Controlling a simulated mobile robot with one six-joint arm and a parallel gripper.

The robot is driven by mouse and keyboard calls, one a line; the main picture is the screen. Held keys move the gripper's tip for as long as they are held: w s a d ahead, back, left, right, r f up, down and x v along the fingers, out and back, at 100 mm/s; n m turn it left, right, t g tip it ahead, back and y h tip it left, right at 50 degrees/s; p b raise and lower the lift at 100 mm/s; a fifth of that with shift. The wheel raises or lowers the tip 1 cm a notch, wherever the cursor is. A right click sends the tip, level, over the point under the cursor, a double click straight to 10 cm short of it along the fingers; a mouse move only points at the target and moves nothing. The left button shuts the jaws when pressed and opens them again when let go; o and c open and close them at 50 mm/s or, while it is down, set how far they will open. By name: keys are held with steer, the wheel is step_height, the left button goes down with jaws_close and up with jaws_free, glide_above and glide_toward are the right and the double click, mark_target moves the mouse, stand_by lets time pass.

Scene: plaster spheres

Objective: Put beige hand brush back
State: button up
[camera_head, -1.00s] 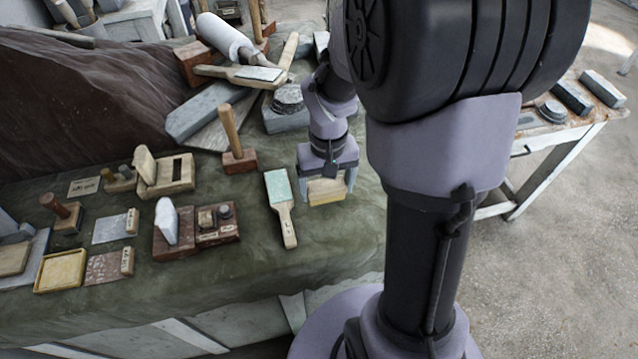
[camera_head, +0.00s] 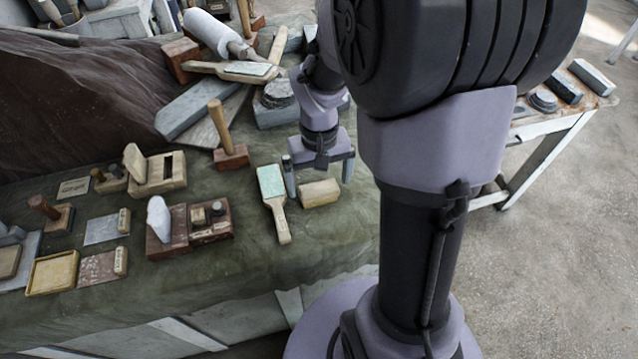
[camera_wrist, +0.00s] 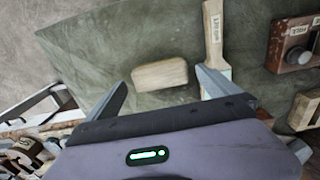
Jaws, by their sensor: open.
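The beige hand brush (camera_head: 319,193) is a small block-shaped brush. It lies on the green cloth of the table (camera_head: 330,232), just right of a paddle-shaped tool. In the wrist view the beige hand brush (camera_wrist: 160,74) lies beyond the fingertips, in line with the gap between them. My gripper (camera_head: 319,178) is open and empty, behind and above the brush, its fingers apart from it. In the wrist view my gripper (camera_wrist: 162,86) shows both fingers spread wide.
The paddle-shaped tool (camera_head: 272,200) with a pale green face lies close left of the brush. A block with an upright wooden handle (camera_head: 231,155) and a red-brown box (camera_head: 210,222) stand further left. The cloth in front of the brush is clear.

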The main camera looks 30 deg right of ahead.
mark_target(319, 188)
steer(key=s+a+r+t+p, duration=0.1)
steer(key=a+r+p, duration=0.2)
steer(key=r, duration=1)
steer(key=s+a+r+t+y, duration=0.1)
steer(key=s+a+r+t, duration=0.1)
steer(key=s+a, duration=0.3)
steer(key=s+a+r+m+t+y, duration=0.1)
steer(key=s+a+r+t, duration=0.1)
steer(key=s+a+r, duration=0.2)
steer(key=s+a, duration=0.1)
steer(key=a, duration=0.1)
steer(key=shift+a+r+t, duration=0.3)
steer(key=shift+r+t, duration=0.05)
steer(key=shift+t, duration=0.05)
step_height(319, 188, down, 3)
steer(key=b, duration=0.3)
steer(key=shift+r, duration=0.15)
